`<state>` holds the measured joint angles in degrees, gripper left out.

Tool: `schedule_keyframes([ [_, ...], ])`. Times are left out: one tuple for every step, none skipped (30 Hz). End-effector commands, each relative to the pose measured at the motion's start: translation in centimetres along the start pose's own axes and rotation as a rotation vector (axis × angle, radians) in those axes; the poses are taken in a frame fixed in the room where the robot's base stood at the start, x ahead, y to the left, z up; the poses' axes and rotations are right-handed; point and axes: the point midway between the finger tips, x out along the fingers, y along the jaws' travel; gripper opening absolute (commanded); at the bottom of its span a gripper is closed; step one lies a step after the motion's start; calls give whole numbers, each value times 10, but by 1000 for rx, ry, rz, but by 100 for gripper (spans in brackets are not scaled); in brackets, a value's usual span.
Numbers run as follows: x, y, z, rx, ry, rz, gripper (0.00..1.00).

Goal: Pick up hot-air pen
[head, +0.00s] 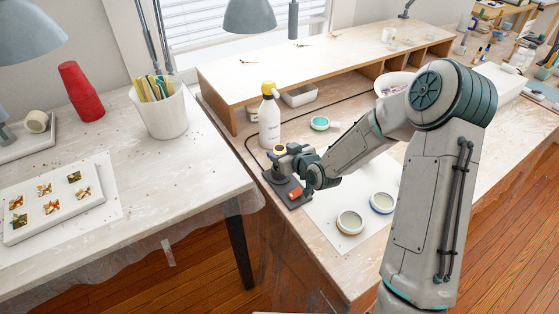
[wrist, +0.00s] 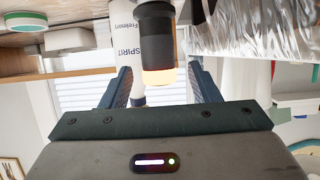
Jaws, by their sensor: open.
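The hot-air pen (wrist: 158,40) shows in the wrist view as a dark cylinder with a pale yellow-orange end. It appears between the two fingers of my gripper (wrist: 161,72), which are apart with a gap on each side of it. In the head view my gripper (head: 286,160) is at the pen's dark stand (head: 283,186) near the table's left edge. The stand's base has an orange-red part.
A white spray bottle (head: 269,122) with a yellow top stands just behind the gripper; its "SPIRIT" label shows in the wrist view (wrist: 125,45). Round tins (head: 350,221) lie on a white sheet to the right. A wooden shelf (head: 330,62) runs along the back.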

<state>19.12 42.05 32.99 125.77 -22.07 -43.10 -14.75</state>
Motion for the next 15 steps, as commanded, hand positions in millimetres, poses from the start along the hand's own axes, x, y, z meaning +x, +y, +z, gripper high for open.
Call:
schedule_keyframes([
  [6, -1, 1, 2, -1, -2, 56],
  [10, 0, 1, 3, -1, -2, 56],
  [14, 0, 2, 3, -1, -2, 56],
  [18, 0, 3, 3, -1, -2, 56],
  [21, 0, 4, 2, -1, -1, 56],
  [26, 0, 3, 1, -1, -2, 56],
  [30, 0, 3, 2, 0, -1, 56],
  [33, 1, 3, 2, 0, -1, 56],
  [36, 1, 4, 2, -1, 0, 56],
  [38, 1, 4, 2, -1, 0, 56],
  [39, 1, 4, 1, 0, 0, 56],
  [40, 1, 4, 1, 0, 0, 56],
  [41, 1, 4, 0, 0, 0, 56],
  [41, 1, 4, 0, 0, 0, 56],
  [41, 1, 4, 0, 0, 0, 56],
])
